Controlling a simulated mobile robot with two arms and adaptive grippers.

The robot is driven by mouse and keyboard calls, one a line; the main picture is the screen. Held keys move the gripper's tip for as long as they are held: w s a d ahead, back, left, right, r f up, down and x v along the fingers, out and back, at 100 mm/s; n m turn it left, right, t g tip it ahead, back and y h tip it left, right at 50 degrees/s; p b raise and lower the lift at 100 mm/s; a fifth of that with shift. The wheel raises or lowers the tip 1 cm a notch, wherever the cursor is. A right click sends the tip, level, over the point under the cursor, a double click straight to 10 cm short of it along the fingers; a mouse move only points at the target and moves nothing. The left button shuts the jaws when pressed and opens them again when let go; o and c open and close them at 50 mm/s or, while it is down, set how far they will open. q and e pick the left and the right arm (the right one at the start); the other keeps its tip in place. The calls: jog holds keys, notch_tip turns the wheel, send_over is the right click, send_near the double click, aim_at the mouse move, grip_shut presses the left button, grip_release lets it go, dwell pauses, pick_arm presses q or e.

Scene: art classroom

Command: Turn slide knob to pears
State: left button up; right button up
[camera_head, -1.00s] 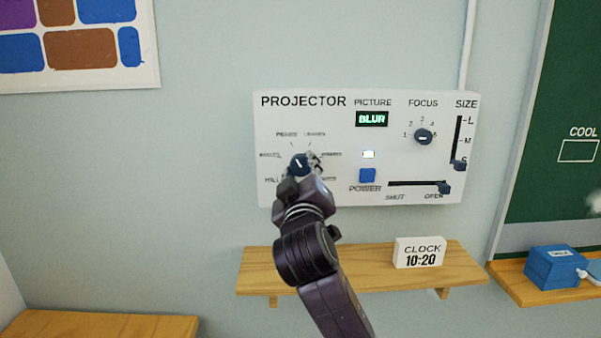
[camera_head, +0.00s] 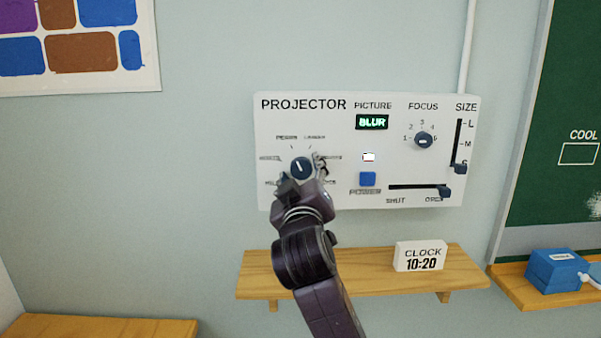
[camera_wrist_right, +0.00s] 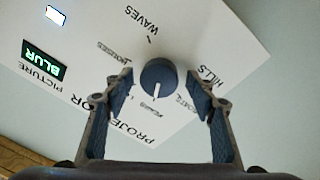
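The slide knob (camera_head: 302,167) is a dark round dial at the lower left of the white projector panel (camera_head: 410,180). Its white mark tilts slightly up-left, toward a small label that appears to read PEARS (camera_head: 287,138). In the right wrist view the knob (camera_wrist_right: 158,76) has its mark pointing at a small blurred label (camera_wrist_right: 146,107). My right gripper (camera_head: 304,177) is open in front of the knob. In the wrist view its fingers (camera_wrist_right: 161,97) stand on either side of the knob with gaps to both. It hides some lower labels. My left gripper is out of view.
The panel also has a focus dial (camera_head: 423,141), a blue power button (camera_head: 367,179), a shutter slider (camera_head: 445,191) and a size slider (camera_head: 460,168). The picture display (camera_head: 372,122) reads BLUR. A wooden shelf (camera_head: 350,282) with a clock (camera_head: 420,255) lies below.

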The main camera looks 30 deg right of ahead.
jog(key=v, duration=0.7)
jog(key=shift+s, duration=0.25)
jog(key=shift+a, duration=0.1)
